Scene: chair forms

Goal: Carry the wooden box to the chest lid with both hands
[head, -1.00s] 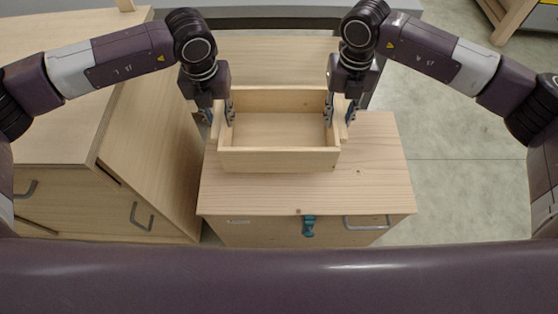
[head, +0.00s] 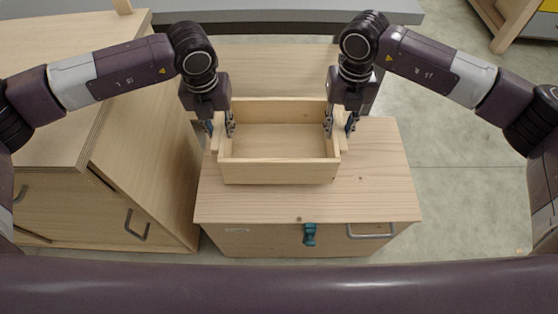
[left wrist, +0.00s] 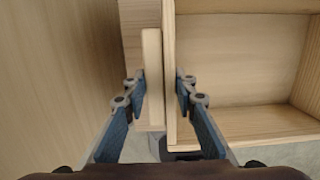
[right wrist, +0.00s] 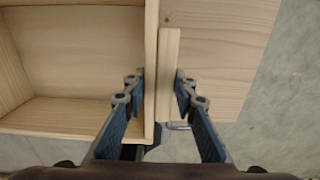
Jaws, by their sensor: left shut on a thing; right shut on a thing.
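The wooden box (head: 280,172) is open-topped and empty, over the chest lid (head: 378,175) in the head view. I cannot tell whether its base touches the lid. My left gripper (head: 221,126) is shut on the box's left side, one finger on each side of the wall and side strip; the left wrist view shows the strip (left wrist: 153,80) between the fingers. My right gripper (head: 340,126) is shut on the right side; the right wrist view shows that strip (right wrist: 169,75) between the fingers. The box looks about level.
The chest has a teal latch (head: 310,235) and a metal handle (head: 371,231) on its front. A wooden cabinet (head: 148,165) stands close on the left. A grey-topped bench (head: 270,16) is behind. Bare floor (head: 470,180) lies to the right.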

